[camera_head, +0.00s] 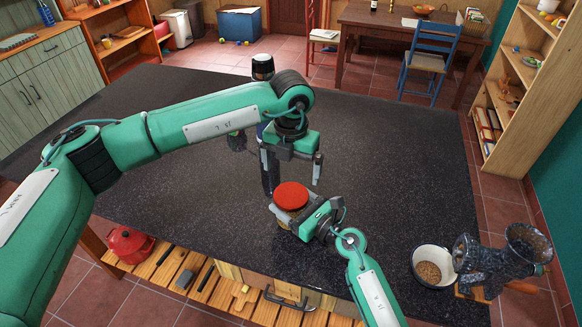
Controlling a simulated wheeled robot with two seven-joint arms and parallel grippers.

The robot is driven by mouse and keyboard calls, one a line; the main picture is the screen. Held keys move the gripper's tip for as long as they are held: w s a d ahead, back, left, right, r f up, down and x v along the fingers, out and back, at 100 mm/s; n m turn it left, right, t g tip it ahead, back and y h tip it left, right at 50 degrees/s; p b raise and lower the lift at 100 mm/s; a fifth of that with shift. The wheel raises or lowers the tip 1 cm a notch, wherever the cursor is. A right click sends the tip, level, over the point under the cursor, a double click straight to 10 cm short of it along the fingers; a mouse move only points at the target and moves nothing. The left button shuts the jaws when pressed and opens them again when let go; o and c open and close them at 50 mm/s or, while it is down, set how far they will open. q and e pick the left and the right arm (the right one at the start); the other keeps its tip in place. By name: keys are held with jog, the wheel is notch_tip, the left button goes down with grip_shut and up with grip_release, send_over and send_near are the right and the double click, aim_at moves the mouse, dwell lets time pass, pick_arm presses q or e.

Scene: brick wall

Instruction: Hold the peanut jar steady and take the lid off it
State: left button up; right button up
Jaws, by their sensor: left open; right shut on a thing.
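The peanut jar (285,217) stands upright on the dark speckled counter, with its round red lid (291,195) on top. My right gripper (287,218) comes in from the lower right and is shut on the jar's body below the lid, hiding part of its side. My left gripper (292,172) is open and empty. Its fingers point down, above and slightly behind the lid, apart from it.
A dark upright object (262,66) stands behind my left arm, mostly hidden. A white bowl (419,255) with a tan heap and a dark speckled grinder-like machine (490,262) are at the right.

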aim_at(291, 195)
pick_arm(q)
jog(key=m, duration=1.5)
jog(key=shift+m, duration=0.4)
jog(key=m, duration=0.7)
jog(key=shift+m, duration=0.4)
jog(key=m, duration=0.6)
jog(key=shift+m, duration=0.3)
jog(key=shift+f, duration=4)
